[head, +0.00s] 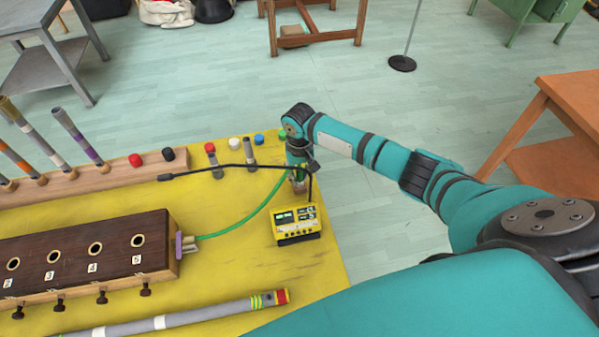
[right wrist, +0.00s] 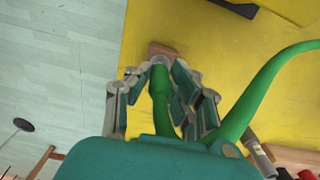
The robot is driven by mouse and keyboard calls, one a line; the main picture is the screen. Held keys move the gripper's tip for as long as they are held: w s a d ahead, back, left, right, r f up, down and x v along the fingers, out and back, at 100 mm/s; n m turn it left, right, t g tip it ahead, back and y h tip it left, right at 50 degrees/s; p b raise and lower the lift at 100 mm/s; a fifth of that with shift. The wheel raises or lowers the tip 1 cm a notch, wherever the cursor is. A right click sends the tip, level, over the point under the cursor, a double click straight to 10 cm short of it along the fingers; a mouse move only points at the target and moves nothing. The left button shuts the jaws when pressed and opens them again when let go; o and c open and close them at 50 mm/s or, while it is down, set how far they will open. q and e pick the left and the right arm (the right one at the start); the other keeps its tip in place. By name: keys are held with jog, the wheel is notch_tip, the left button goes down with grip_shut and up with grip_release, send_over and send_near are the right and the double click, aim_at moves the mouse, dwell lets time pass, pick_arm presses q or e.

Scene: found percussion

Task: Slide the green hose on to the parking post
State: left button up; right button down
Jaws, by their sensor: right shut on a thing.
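The green hose (head: 243,221) runs from the end of the dark wooden box (head: 80,252) in a curve up to my right gripper (head: 298,176). In the right wrist view my right gripper (right wrist: 160,72) is shut on the green hose (right wrist: 243,108) near its free end. The hose end points at a small brown wooden block (right wrist: 163,50), which looks like the base of the parking post. The post itself is mostly hidden by the fingers and hose; I cannot tell whether the hose end is around it. My left gripper is not in view.
A yellow device (head: 296,225) with a display stands just in front of my right gripper. A thin black rod or cable (head: 235,167) passes close by it. A wooden rack (head: 90,182) with striped tubes is at left. A grey tube (head: 180,318) lies along the front.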

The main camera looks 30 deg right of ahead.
jog(key=shift+f+b, duration=0.3)
jog(key=shift+f, duration=0.55)
jog(key=c, duration=1.1)
grip_release()
jog(key=shift+r, duration=0.15)
notch_tip(320, 180, up, 12)
jog(key=shift+f, duration=0.15)
jog(key=shift+s+f, duration=0.1)
